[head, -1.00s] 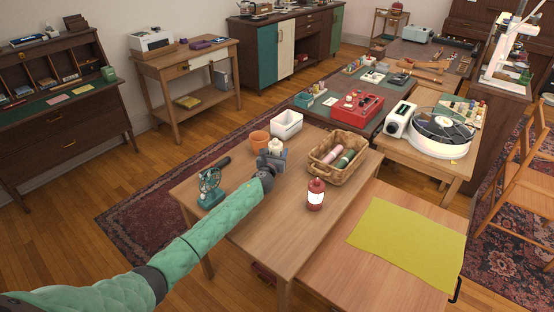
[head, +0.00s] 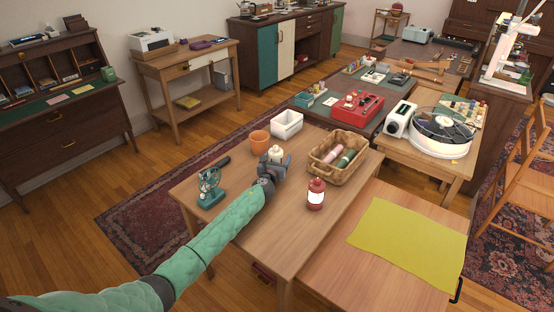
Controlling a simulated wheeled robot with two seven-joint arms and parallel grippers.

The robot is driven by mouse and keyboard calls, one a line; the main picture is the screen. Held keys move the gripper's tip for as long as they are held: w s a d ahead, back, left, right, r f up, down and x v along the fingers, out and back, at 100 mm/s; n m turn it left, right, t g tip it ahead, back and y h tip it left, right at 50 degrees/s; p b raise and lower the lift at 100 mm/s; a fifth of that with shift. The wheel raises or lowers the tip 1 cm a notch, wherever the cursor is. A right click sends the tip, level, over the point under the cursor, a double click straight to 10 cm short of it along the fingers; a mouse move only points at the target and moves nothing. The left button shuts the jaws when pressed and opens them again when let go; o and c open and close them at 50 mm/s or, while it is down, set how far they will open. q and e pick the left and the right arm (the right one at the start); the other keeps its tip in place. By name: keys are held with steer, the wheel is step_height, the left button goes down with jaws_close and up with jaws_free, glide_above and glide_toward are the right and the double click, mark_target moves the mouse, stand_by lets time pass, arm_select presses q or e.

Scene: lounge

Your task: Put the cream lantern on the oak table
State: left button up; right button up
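The cream lantern (head: 276,153) is at the far end of my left gripper (head: 273,164), above the left part of the near wooden table (head: 250,235). The gripper's grey fingers are around the lantern and hide its lower part. They appear shut on it. I cannot tell whether its base touches the tabletop. A second wooden table (head: 340,272) adjoins on the right; I cannot tell which of the two is the oak one. My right gripper is not in view.
Around the lantern stand a terracotta pot (head: 260,142), white bin (head: 287,124), teal fan (head: 210,187), wicker basket (head: 338,158) with bottles, and a red lantern (head: 316,195). A yellow cloth (head: 408,240) covers part of the right table; its left and front parts are bare.

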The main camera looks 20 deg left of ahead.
arm_select(q)
steer(key=shift+r, duration=0.15)
steer(key=s, duration=1.2)
steer(key=shift+d, duration=0.3)
